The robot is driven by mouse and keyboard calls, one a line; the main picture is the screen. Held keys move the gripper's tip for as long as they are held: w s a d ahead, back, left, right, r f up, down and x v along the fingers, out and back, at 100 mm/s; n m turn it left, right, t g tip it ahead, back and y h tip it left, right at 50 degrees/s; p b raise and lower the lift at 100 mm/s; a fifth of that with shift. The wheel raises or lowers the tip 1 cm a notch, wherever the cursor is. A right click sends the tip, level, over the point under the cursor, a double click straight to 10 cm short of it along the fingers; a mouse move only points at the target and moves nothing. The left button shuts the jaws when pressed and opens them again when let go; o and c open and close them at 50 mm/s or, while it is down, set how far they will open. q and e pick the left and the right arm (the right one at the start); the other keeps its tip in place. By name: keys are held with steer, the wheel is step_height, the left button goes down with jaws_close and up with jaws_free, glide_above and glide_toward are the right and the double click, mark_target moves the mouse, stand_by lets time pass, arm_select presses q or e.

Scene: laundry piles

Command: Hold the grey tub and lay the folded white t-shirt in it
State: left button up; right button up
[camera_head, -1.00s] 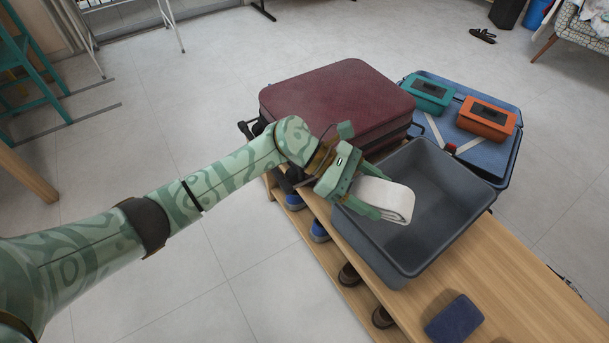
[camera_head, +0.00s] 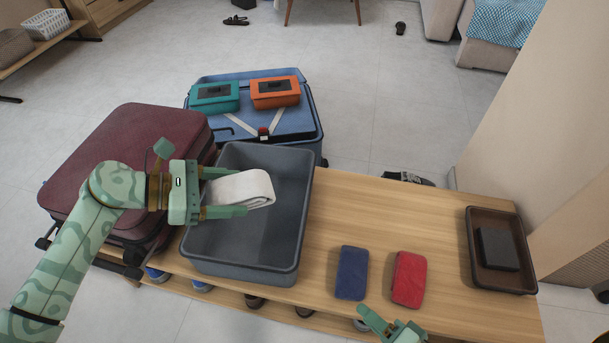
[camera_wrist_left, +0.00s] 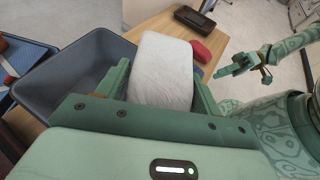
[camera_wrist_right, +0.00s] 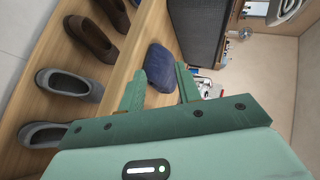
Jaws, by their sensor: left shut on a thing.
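The folded white t-shirt (camera_head: 243,188) is between the fingers of my left gripper (camera_head: 243,198), which is shut on it above the grey tub. The grey tub (camera_head: 240,262) stands on the wooden bench, open side up, with no other item seen inside. In the left wrist view the t-shirt (camera_wrist_left: 163,72) fills the gap between the fingers, and the tub (camera_wrist_left: 85,72) is beyond to the left. My right gripper (camera_head: 393,322) is at the bottom edge of the head view, in front of the bench, apart from the tub. Its fingers are open and empty in the right wrist view (camera_wrist_right: 160,85).
A blue folded cloth (camera_head: 351,273) and a red one (camera_head: 408,280) lie right of the tub on the bench (camera_head: 385,215). A brown tray (camera_head: 504,282) is at the right end. Shoes sit below.

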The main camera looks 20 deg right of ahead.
steer(key=w+d+r+m+t+h, duration=0.4)
steer(key=w+d+r+m+h, duration=0.55)
steer(key=w+d+m, duration=0.35)
steer(key=w+d+m+g+h, duration=0.35)
steer(key=m+h, duration=0.25)
steer(key=m, duration=0.4)
steer(key=m+g+y, duration=0.6)
steer(key=g+y, duration=0.6)
steer(key=g, duration=0.1)
glide_toward(305, 210)
steer(key=shift+w+d+f, duration=0.15)
steer(key=shift+w+f, duration=0.2)
steer(key=shift+w, duration=0.2)
steer(key=shift+w+d+f, duration=0.15)
steer(key=shift+w+f, duration=0.25)
steer(key=shift+w, duration=0.15)
step_height(305, 210, down, 12)
steer(key=shift+r, duration=0.1)
